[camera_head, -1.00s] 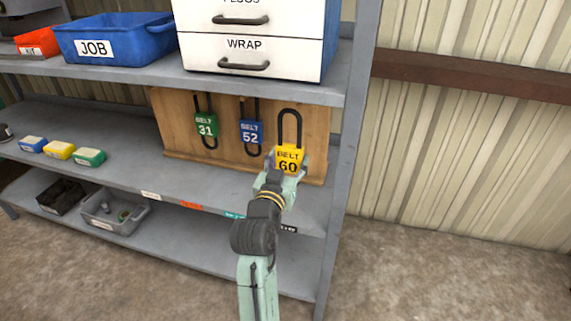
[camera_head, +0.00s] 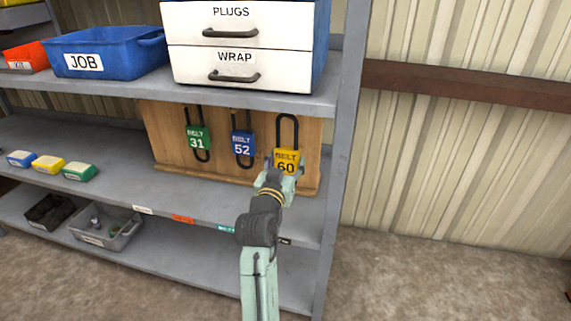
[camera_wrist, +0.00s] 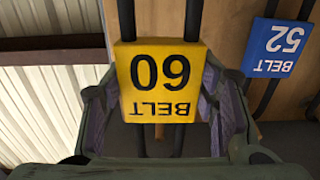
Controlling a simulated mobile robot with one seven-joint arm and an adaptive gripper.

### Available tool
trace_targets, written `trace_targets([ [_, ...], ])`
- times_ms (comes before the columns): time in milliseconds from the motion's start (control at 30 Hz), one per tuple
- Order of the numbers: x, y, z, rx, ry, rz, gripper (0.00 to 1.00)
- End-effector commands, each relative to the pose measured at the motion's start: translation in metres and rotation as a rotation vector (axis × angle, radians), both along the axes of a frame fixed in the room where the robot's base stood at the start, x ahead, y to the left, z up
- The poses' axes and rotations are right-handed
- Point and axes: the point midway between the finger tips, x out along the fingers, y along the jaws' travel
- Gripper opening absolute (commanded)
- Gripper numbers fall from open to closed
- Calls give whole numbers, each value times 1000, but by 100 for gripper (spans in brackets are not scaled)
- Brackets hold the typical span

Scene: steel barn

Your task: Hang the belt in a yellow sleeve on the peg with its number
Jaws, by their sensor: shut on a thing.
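The black belt in a yellow sleeve (camera_head: 287,158) reads BELT 60. It also shows upside down in the wrist view (camera_wrist: 160,84). My gripper (camera_head: 280,178) is shut on the yellow sleeve, one finger on each side. The belt's black loop stands up above the sleeve, in front of the right part of the wooden peg board (camera_head: 220,165). I cannot tell whether the loop is around a peg; the peg behind it is not clear. A belt in a green sleeve (camera_head: 197,138), number 31, and a belt in a blue sleeve (camera_head: 243,143), number 52, hang on the board to the left.
The shelf with the blue JOB bin (camera_head: 110,55) and the white drawers (camera_head: 240,48) is above the board. A grey shelf upright (camera_head: 335,150) stands close on the right. Small coloured boxes (camera_head: 48,163) lie at left; a grey bin (camera_head: 105,228) is below.

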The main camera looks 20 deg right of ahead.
Motion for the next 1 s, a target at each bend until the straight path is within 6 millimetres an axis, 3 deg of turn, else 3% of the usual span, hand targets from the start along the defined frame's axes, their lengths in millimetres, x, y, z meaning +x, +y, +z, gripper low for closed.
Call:
trace_targets([
  [433, 1, -1, 0, -1, -1, 0, 24],
  [1000, 20, -13, 1, -1, -1, 0, 24],
])
